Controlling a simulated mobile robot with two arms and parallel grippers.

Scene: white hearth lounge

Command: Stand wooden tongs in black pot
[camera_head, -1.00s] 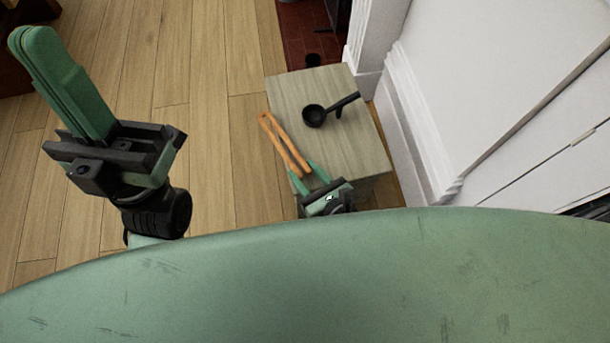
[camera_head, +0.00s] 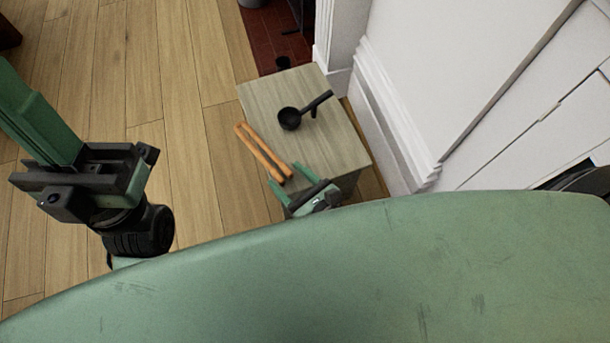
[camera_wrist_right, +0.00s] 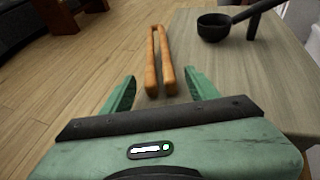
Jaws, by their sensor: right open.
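The wooden tongs (camera_head: 262,152) lie along the left edge of a small wooden side table, their two arms pointing towards me. They also show in the right wrist view (camera_wrist_right: 154,55). My right gripper (camera_head: 289,179) is open and empty at the table's near end. In the wrist view its fingers (camera_wrist_right: 162,88) stand apart, with the tongs' near ends just ahead, between them. The black pot (camera_head: 290,119), small with a long handle, stands on the table right of the tongs. My left gripper (camera_head: 42,125) is raised at the left, its fingers together, with nothing seen between them.
The side table top (camera_head: 335,145) is otherwise bare. A white panelled wall (camera_head: 440,80) stands close on its right. Red brick hearth (camera_head: 275,35) lies beyond it, with a small dark object (camera_head: 283,62). Wooden floor (camera_head: 180,90) is clear on the left.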

